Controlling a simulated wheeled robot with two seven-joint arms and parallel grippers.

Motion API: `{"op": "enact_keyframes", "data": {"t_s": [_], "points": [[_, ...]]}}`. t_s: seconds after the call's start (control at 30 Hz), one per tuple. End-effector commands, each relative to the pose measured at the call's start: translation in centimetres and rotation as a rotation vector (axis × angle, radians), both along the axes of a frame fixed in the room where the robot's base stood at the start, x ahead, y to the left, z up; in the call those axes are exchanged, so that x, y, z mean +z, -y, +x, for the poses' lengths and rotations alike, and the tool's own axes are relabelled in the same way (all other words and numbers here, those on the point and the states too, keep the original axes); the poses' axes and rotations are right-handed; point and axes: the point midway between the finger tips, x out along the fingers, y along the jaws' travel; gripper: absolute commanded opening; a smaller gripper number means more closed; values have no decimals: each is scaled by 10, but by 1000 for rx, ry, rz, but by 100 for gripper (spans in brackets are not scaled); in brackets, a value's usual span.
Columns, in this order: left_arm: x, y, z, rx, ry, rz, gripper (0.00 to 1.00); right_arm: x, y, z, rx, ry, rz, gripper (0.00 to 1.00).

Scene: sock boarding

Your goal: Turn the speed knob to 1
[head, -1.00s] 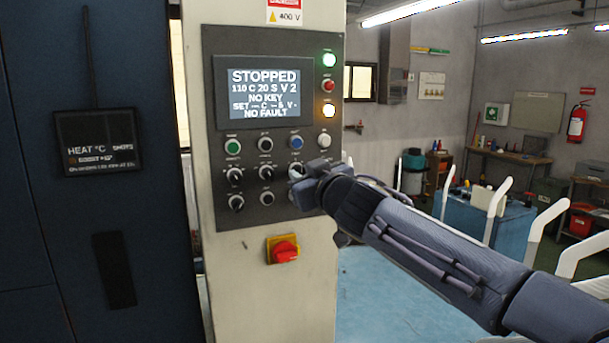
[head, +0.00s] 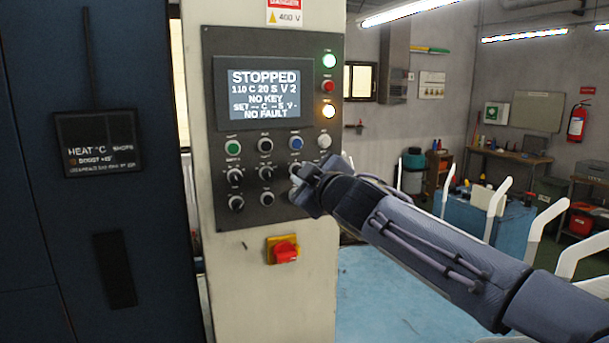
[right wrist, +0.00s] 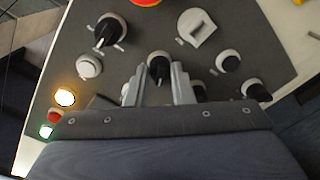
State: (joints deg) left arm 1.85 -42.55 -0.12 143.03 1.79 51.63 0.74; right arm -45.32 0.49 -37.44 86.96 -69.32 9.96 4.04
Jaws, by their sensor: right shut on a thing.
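The control panel (head: 218,140) carries a screen (head: 257,92) reading STOPPED, 110 C 20 S V 2, NO KEY, NO FAULT. My right gripper (head: 296,176) is at the right of the middle knob row in the head view. In the right wrist view its two fingers (right wrist: 160,80) are shut on a black knob (right wrist: 159,66) with a pale pointer line. The knob's label is too small to read, and its lower part is hidden by the gripper. My left gripper is not in view.
Other black knobs (head: 235,177) and a green button (head: 232,147) are close by on the panel. A red switch on a yellow plate (head: 284,251) is below. A dark blue cabinet (head: 90,230) stands at left. A blue cart with white uprights (head: 480,215) is at right.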

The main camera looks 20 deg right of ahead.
Motion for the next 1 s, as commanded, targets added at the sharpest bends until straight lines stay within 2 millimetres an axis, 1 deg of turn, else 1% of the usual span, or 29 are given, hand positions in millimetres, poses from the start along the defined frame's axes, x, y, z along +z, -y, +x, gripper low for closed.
{"op": "enact_keyframes", "data": {"t_s": [0.2, 0.4, 0.6, 1.0], "points": [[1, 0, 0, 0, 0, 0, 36, -1, 1, 0, -2, -10, -143, 0], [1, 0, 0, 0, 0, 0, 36, -1, 0, 0, -1, -15, -226, 0], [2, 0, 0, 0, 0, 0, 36, -1, 0, 0, -1, -17, -265, 0], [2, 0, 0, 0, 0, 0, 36, -1, 0, 0, 0, -18, -272, 0]]}}
